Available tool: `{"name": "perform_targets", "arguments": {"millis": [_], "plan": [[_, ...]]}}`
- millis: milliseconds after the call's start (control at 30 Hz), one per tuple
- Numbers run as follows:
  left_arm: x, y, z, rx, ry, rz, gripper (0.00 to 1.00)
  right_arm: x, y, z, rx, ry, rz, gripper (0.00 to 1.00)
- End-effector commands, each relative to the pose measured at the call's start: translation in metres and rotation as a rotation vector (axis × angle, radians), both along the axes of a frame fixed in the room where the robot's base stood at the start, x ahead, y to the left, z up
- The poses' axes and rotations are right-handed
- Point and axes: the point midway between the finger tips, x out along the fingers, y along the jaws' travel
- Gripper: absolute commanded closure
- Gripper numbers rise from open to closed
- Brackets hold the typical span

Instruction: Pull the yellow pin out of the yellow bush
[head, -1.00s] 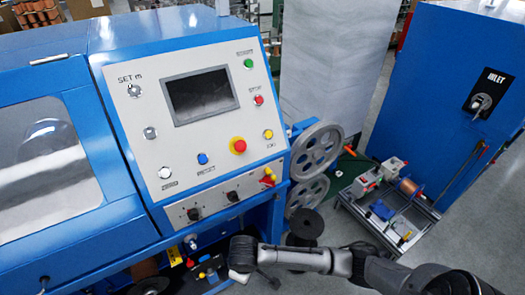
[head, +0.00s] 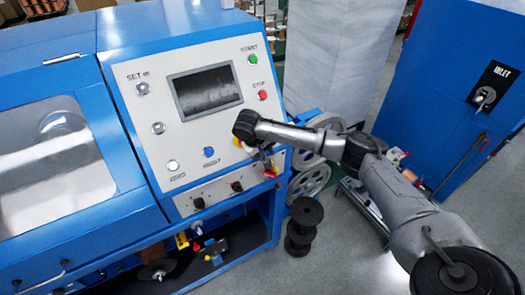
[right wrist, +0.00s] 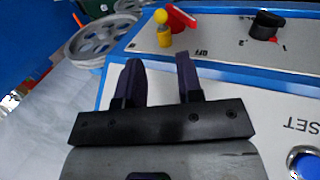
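In the right wrist view the yellow pin (right wrist: 161,16) shows a round yellow head. It stands in the yellow bush (right wrist: 164,38) on the light control panel, beside a red lever (right wrist: 181,18). My right gripper (right wrist: 158,60) is open, with two dark fingers apart and nothing between them. Its fingertips point toward the bush and pin, with a visible gap to them in the picture. In the head view my right wrist hangs in front of the panel's lower right corner, and the red lever (head: 270,173) shows beside it. My left gripper is not in view.
The sloping control panel (head: 133,72) carries a screen (head: 205,92), buttons and a black selector knob (right wrist: 265,25). Grey pulley wheels (head: 309,182) stand to its right, with black spools (head: 303,225) on the floor. A blue cabinet (head: 445,60) stands at the right.

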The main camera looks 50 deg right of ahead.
Motion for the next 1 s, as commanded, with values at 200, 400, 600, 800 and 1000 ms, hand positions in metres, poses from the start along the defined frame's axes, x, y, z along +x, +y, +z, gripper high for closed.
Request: {"name": "perform_targets", "arguments": {"millis": [200, 400, 600, 800, 1000], "plan": [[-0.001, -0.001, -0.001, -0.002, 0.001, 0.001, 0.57, -0.007, -0.014, -0.038, -0.001, 0.003, 0.001, 0.67], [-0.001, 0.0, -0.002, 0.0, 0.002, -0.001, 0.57, -0.012, -0.025, -0.069, 0.0, 0.002, 0.0, 0.67], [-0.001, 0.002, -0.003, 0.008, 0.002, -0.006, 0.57, -0.016, -0.034, -0.091, 0.0, 0.002, 0.001, 0.67], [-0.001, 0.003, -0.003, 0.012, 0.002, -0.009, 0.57, -0.018, -0.038, -0.103, 0.0, 0.001, 0.003, 0.67], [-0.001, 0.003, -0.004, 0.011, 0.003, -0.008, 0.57, -0.019, -0.039, -0.106, 0.0, 0.001, 0.003, 0.67]]}}
